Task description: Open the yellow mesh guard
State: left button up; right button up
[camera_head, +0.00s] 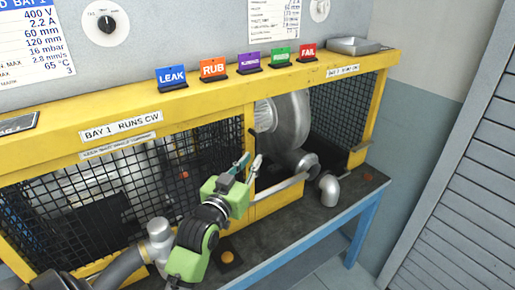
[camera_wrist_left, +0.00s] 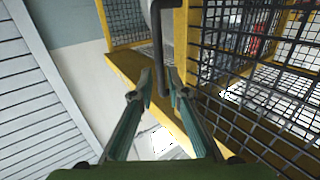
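The yellow mesh guard (camera_head: 251,120) has yellow frame bars and black mesh; its left section (camera_head: 205,150) stands under the "BAY 1 RUNS CW" label. It also shows in the left wrist view as mesh (camera_wrist_left: 270,95) on the right. A dark upright bar handle (camera_wrist_left: 157,45) shows in the left wrist view beside a yellow post. My left gripper (camera_head: 250,163) is in front of the guard's middle post. Its fingers (camera_wrist_left: 161,85) are apart, with the handle's lower end seen in the gap between them; contact cannot be told. My right gripper is not in view.
Colored signs, including LEAK (camera_head: 171,76) and FAIL (camera_head: 308,51), stand on the yellow top ledge. A grey blower (camera_head: 290,122) sits behind the middle opening. A pipe elbow (camera_head: 328,188) stands on the dark bench at right. A louvred grey panel (camera_head: 455,190) is farther right.

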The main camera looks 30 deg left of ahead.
aim_at(257, 154)
pick_arm(q)
jog(key=shift+w+a+p, duration=0.25)
jog(key=shift+w, duration=1.05)
jog(key=shift+w+a+p, duration=0.2)
jog(key=shift+w+p, duration=0.05)
jog(key=shift+w, duration=1)
grip_shut()
